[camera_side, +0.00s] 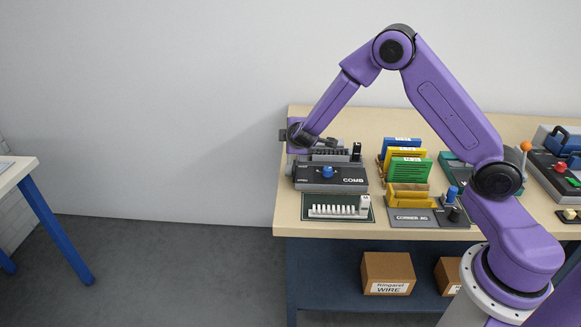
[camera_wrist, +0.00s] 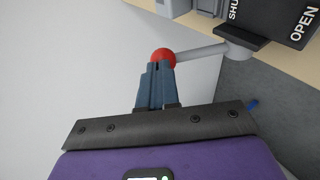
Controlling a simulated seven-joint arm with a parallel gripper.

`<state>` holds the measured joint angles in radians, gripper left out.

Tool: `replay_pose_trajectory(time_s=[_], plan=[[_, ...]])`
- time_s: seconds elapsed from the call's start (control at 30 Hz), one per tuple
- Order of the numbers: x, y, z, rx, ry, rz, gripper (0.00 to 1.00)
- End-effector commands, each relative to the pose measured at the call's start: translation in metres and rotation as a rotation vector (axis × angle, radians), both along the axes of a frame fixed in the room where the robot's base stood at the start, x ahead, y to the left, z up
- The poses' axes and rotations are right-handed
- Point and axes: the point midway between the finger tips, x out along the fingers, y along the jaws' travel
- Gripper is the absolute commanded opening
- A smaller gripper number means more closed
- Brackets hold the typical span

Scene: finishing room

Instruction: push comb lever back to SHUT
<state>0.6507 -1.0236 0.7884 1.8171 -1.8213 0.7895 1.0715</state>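The comb machine (camera_side: 309,178), dark and marked COMB, stands at the left end of the bench. In the wrist view its label plate (camera_wrist: 275,14) shows part of SHUT and the word OPEN. Its lever (camera_wrist: 202,52) is a pale rod with a red ball knob (camera_wrist: 163,57), running left from a pivot near OPEN. My gripper's fingers (camera_wrist: 156,72) are together, with their tips at the red knob, overlapping its lower edge. I cannot tell whether they touch it. In the side view my gripper (camera_side: 296,135) is at the machine's back left; the knob cannot be made out there.
To the right stand upright green, yellow and blue holders (camera_side: 408,170) and a corner tool (camera_side: 412,218). A comb tray (camera_side: 338,214) lies in front of the machine. Boxes (camera_side: 388,273) sit on the shelf below. The floor left of the bench is open.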

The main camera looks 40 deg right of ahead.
Motion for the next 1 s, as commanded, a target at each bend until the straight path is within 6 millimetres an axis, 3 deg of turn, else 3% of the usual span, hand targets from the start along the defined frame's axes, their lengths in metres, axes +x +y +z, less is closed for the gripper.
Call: replay_pose_trajectory(time_s=[0.37, 1.0], plan=[[-0.003, 0.001, 0.006, -0.001, -0.005, -0.002, 0.00], [-0.083, 0.051, 0.072, 0.000, -0.003, 0.003, 0.00]])
